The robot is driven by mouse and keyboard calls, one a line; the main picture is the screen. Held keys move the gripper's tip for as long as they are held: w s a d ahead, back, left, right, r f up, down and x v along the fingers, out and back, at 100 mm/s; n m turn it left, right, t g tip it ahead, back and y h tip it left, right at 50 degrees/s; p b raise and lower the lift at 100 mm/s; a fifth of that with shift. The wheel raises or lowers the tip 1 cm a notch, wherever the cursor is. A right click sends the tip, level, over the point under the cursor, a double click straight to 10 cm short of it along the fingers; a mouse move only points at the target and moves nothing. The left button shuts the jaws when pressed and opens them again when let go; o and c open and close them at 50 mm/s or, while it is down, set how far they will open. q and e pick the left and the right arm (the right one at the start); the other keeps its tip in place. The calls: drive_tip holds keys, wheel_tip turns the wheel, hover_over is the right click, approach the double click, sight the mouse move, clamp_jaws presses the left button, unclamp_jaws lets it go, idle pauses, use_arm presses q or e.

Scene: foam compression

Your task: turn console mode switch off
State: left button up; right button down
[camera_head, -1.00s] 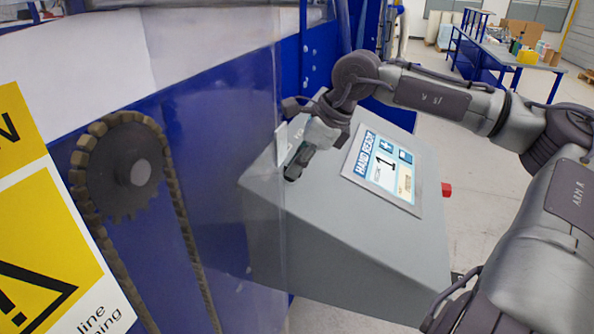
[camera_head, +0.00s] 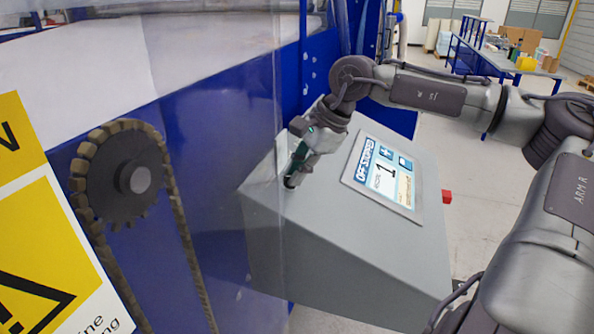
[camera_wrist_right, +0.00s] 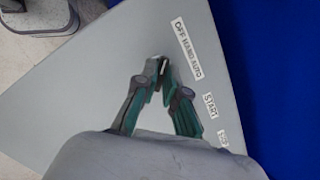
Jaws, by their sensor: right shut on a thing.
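The grey console (camera_head: 350,245) stands at the centre of the head view, with a sloped top. Its screen (camera_head: 384,176) reads "OFF STOPPED" and shows a large 1. My right gripper (camera_head: 291,180) reaches down onto the left part of the sloped top. In the right wrist view, its green and dark fingers (camera_wrist_right: 160,70) close together beside the "OFF HAND AUTO" label (camera_wrist_right: 187,49). The fingers are shut on the mode switch, which they almost wholly hide, so its pointer direction cannot be read. My left gripper is not in view.
A "START" label (camera_wrist_right: 210,105) sits below the mode label. A red button (camera_head: 446,197) is on the console's right side. A clear panel, a chain sprocket (camera_head: 125,175) and a yellow warning sign (camera_head: 30,230) stand to the left. A blue workbench (camera_head: 500,60) is far back.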

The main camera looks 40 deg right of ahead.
idle(0.3)
drive_tip(key=c, duration=1.2)
unclamp_jaws()
drive_tip(key=shift+c, duration=0.2)
drive_tip(key=v, duration=1.2)
